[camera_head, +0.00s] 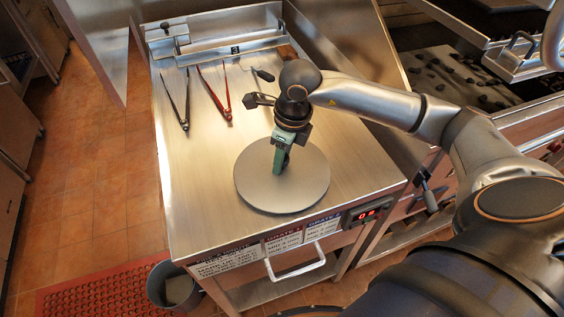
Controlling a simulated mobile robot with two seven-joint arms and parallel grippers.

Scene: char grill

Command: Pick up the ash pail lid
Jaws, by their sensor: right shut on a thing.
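The ash pail lid (305,188) is a flat grey metal disc near the front right of the steel counter. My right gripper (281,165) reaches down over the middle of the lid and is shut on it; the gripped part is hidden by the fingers. I cannot tell whether the lid touches the counter or is slightly above it. The dark ash pail (160,288) stands open on the floor below the counter's front left corner. My left gripper is not in view.
Black tongs (183,110) and red tongs (217,92) lie on the steel counter (200,200) behind the lid. A metal rack (230,45) is at the back. The grill with coals (455,80) is at the right. The counter's left front is clear.

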